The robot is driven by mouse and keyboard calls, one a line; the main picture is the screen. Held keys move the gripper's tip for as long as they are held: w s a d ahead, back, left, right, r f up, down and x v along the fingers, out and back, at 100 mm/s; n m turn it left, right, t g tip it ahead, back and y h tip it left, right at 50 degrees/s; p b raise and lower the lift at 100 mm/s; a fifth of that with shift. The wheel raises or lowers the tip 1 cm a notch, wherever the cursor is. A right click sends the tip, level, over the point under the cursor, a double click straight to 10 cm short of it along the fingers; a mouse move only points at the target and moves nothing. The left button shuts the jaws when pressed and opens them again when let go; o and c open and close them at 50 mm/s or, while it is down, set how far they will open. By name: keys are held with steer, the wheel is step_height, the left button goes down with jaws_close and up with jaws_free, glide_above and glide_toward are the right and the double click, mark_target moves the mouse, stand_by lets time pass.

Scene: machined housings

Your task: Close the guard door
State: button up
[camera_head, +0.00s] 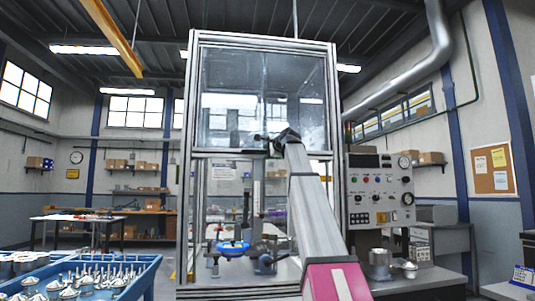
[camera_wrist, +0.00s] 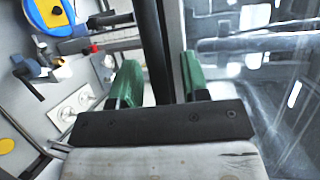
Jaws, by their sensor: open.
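The guard door is a clear panel (camera_head: 235,85) in the upper half of a metal-framed enclosure (camera_head: 185,200). It is raised, with the lower half of the front open. In the wrist view the clear panel (camera_wrist: 275,85) fills the right side. My gripper (camera_head: 268,139) is at the door's lower edge, near its middle. In the wrist view its green fingers (camera_wrist: 158,80) are open, one on each side of a dark bar (camera_wrist: 153,40) along the panel's edge. I cannot tell whether either finger touches the bar.
Inside the enclosure, below the door, sit a blue-and-yellow round part (camera_head: 233,249) and dark fixtures (camera_head: 264,264). A control panel (camera_head: 380,190) stands right of the enclosure. A blue tray (camera_head: 140,284) of metal parts is at the lower left.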

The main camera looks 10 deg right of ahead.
jaws_close()
steer(key=shift+f, duration=0.25)
step_height(320, 180, down, 56)
steer(key=shift+s, duration=0.1)
steer(key=shift+f, duration=0.1)
steer(key=shift+c, duration=0.5)
jaws_free()
steer(key=shift+f, duration=0.1)
steer(key=shift+o, duration=0.5)
steer(key=shift+r, duration=0.2)
